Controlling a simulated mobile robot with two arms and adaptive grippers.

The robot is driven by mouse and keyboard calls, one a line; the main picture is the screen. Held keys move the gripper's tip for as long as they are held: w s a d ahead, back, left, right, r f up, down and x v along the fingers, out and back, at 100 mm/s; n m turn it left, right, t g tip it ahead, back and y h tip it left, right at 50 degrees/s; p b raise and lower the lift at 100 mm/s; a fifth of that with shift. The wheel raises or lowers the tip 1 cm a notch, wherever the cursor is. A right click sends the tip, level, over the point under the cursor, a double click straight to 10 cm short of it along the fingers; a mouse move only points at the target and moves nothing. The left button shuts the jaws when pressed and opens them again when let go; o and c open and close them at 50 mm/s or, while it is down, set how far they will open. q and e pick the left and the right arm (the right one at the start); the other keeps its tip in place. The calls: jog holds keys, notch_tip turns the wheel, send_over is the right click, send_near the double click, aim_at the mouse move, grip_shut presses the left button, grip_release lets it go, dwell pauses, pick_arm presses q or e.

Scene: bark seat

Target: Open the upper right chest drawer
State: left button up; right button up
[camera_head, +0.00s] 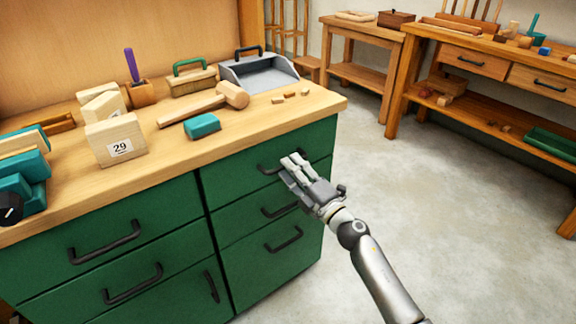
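The green chest (203,185) has a wooden top and black bar handles. Its upper right drawer (240,180) looks shut, its front flush with the chest. My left gripper is not in view.
On the chest top are a mallet (205,103), a grey dustpan (258,74), a teal block (202,126) and a wooden block marked 29 (115,140). Two more right-column handles sit below my gripper. The floor (430,200) to the right is clear; workbenches (485,65) stand behind.

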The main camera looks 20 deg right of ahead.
jog(key=shift+x, duration=1.15)
jog(key=shift+c, duration=0.3)
grip_shut()
